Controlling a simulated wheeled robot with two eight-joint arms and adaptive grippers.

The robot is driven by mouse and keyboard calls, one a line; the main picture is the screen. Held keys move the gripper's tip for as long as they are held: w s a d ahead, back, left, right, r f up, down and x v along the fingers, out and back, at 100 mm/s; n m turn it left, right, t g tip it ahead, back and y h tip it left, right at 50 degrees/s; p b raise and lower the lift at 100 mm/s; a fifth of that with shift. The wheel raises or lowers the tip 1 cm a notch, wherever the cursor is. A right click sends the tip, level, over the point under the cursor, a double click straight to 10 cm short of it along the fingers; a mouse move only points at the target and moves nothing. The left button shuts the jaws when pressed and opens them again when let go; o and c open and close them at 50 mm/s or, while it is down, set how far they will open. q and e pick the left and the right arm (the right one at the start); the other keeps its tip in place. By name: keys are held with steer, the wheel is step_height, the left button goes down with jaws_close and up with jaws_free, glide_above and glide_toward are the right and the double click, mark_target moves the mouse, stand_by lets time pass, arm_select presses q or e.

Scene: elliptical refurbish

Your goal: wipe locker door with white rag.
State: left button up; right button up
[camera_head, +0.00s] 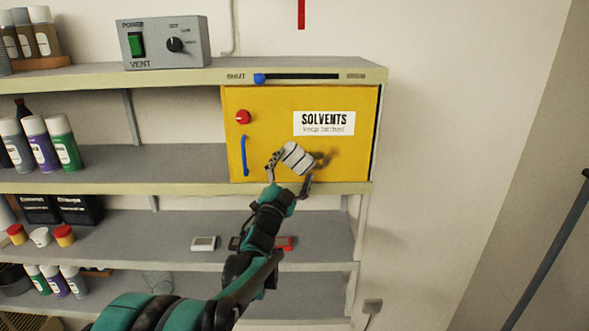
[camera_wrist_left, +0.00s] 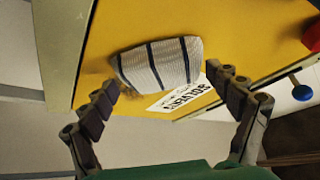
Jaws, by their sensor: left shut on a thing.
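The yellow locker door (camera_head: 270,110) is closed on the shelf, with a white SOLVENTS label (camera_head: 323,123), a red knob (camera_head: 243,117) and a blue handle (camera_head: 244,155). My left gripper (camera_head: 290,170) is in front of the door's lower middle, shut on the white rag (camera_head: 297,158), which has dark stripes. A dark smudge (camera_head: 327,157) shows on the door just right of the rag. In the left wrist view the rag (camera_wrist_left: 160,63) sits between the fingers (camera_wrist_left: 165,88) against or very near the yellow door (camera_wrist_left: 250,35); contact is not certain. My right gripper is not in view.
A grey vent switch box (camera_head: 165,42) stands on the top shelf. A slider with a blue knob (camera_head: 260,78) runs along the shelf edge above the door. Spray cans (camera_head: 40,143) stand left of the locker.

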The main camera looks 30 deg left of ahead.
mark_target(308, 164)
arm_select(q)
steer(key=shift+w+a, duration=0.15)
steer(key=shift+w, duration=0.1)
steer(key=shift+w+d, duration=0.4)
steer(key=shift+d, duration=0.4)
steer(key=shift+w+d, duration=0.4)
steer(key=shift+d, duration=0.35)
steer(key=shift+w+d+b, duration=0.2)
steer(key=shift+w+d, duration=0.45)
steer(key=shift+d, duration=0.3)
steer(key=shift+w+d+b, duration=0.2)
steer(key=shift+w+d, duration=0.45)
steer(key=shift+d, duration=0.25)
steer(key=shift+w+d+b, duration=0.2)
steer(key=shift+w+d, duration=0.45)
steer(key=shift+d, duration=0.3)
steer(key=shift+w+d, duration=0.25)
steer(key=shift+d, duration=0.2)
steer(key=shift+w+d, duration=0.35)
steer(key=shift+d, duration=0.2)
steer(key=shift+w+d, duration=0.3)
steer(key=shift+d, duration=0.2)
steer(key=shift+b, duration=0.3)
steer(key=shift+s+a, duration=0.1)
